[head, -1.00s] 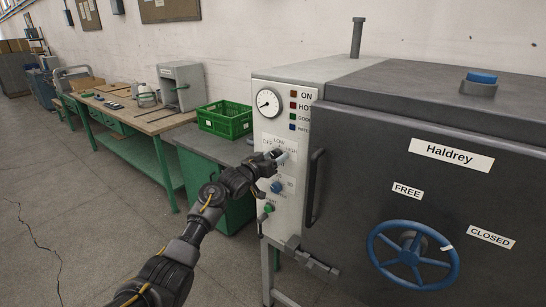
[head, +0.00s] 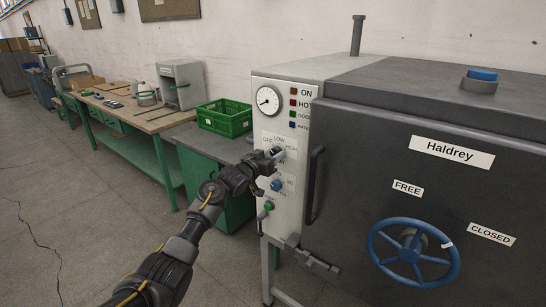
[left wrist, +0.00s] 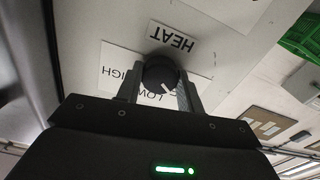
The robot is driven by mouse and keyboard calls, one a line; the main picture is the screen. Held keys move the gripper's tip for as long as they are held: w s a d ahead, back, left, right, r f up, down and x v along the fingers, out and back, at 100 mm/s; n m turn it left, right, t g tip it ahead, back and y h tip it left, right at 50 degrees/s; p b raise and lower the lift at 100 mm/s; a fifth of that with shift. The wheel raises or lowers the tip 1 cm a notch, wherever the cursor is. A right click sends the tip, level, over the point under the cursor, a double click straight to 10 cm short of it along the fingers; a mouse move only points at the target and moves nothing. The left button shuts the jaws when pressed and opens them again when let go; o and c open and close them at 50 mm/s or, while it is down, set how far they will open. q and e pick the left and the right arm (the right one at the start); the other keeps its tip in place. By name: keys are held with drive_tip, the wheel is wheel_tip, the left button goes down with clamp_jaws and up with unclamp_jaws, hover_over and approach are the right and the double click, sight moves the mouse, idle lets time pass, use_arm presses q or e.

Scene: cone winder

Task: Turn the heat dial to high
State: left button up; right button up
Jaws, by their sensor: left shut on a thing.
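The heat dial is a round black knob (left wrist: 160,72) with a white pointer mark, on the pale control panel (head: 260,187). In the left wrist view, which shows the panel upside down, the label HEAT (left wrist: 177,38) is on one side of the knob. LOW (left wrist: 152,96) and HIGH (left wrist: 124,76) are on the other, partly covered. The pointer lies close to LOW, toward the hidden label on its right. My left gripper (head: 277,153) is shut on the knob, one finger on each side, and hides most of it in the head view. My right gripper is out of view.
A pressure gauge (head: 268,101) and indicator lights sit above the dial. The dark door's vertical handle (head: 315,185) stands close on the right. A green crate (head: 224,119) is behind on the left.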

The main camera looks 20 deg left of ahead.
use_arm(q)
drive_tip(key=m+b, duration=0.2)
drive_tip(key=m, duration=0.3)
drive_tip(key=shift+f+b, duration=0.1)
drive_tip(key=shift+b, duration=0.3)
drive_tip(key=m+b, duration=0.7)
drive_tip(key=m, duration=0.4)
drive_tip(key=m+b, duration=0.3)
drive_tip(key=m, duration=0.2)
drive_tip(key=shift+m+b, duration=0.3)
drive_tip(key=shift+b, duration=0.1)
drive_tip(key=shift+m+b, duration=0.3)
drive_tip(key=shift+m, duration=0.6)
